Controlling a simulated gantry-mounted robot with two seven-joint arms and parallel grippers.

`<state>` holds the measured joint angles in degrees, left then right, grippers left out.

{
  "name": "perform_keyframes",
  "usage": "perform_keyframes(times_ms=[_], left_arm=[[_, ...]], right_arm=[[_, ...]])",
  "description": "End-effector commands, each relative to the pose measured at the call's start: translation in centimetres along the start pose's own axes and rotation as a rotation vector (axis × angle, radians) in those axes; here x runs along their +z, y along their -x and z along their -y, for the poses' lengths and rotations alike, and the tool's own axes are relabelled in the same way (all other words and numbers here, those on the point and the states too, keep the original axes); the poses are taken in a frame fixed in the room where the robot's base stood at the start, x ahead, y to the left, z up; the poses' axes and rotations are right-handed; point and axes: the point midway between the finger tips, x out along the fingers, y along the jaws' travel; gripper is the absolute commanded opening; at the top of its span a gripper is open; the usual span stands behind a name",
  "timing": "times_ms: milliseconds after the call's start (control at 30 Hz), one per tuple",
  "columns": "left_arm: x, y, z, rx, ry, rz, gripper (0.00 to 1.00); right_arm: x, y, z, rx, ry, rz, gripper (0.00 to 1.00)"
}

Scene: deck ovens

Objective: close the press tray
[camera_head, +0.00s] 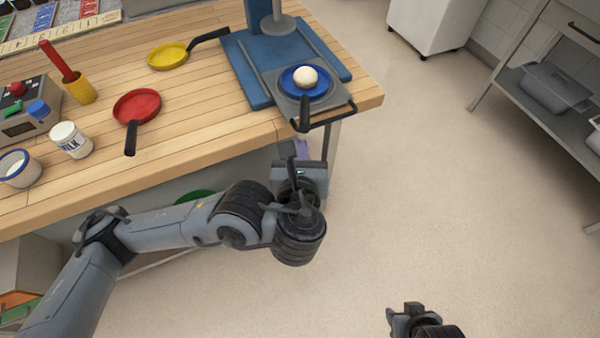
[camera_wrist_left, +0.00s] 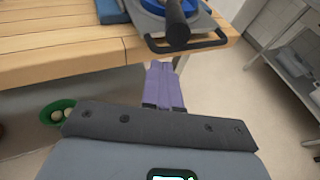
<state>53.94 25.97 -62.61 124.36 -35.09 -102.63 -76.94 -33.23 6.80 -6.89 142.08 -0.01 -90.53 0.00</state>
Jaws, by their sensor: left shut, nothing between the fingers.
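The blue press (camera_head: 258,65) stands at the right end of the wooden counter. Its grey tray (camera_head: 335,98) is pulled out toward the counter's front edge, with a black bar handle (camera_head: 335,117). A blue pan (camera_head: 322,89) with a white ball (camera_head: 305,76) lies on the tray, its black handle pointing forward. In the left wrist view the tray handle (camera_wrist_left: 207,43) is just beyond my gripper. My left gripper (camera_head: 301,146) is shut and empty, in front of and below the handle; its purple fingers (camera_wrist_left: 163,70) appear apart from it. My right gripper (camera_head: 405,312) is at the bottom edge; its jaw state is unclear.
A red pan (camera_head: 138,104), a yellow pan (camera_head: 168,55), a milk jar (camera_head: 70,140) and a yellow cup (camera_head: 80,90) stand on the counter to the left. A shelf with a grey bin (camera_head: 555,88) is at right. The floor between is clear.

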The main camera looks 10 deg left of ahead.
Motion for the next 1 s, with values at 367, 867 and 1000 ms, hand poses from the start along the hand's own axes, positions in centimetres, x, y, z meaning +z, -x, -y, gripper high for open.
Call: perform_keyframes(times_ms=[367, 867, 1000], left_arm=[[-0.1, -4.3, -0.1, 0.001, -0.001, 0.000, 0.00], [0.1, -4.8, -0.1, 0.000, 0.000, 0.000, 0.00], [0.6, -6.4, -1.0, 0.005, -0.001, 0.003, 0.00]], right_arm=[[0.6, -2.1, 0.1, -0.003, -0.004, -0.001, 0.43], [0.7, -2.2, -0.1, 0.005, 0.006, 0.000, 0.43], [0.8, -2.5, -0.1, 0.005, 0.006, 0.001, 0.43]])
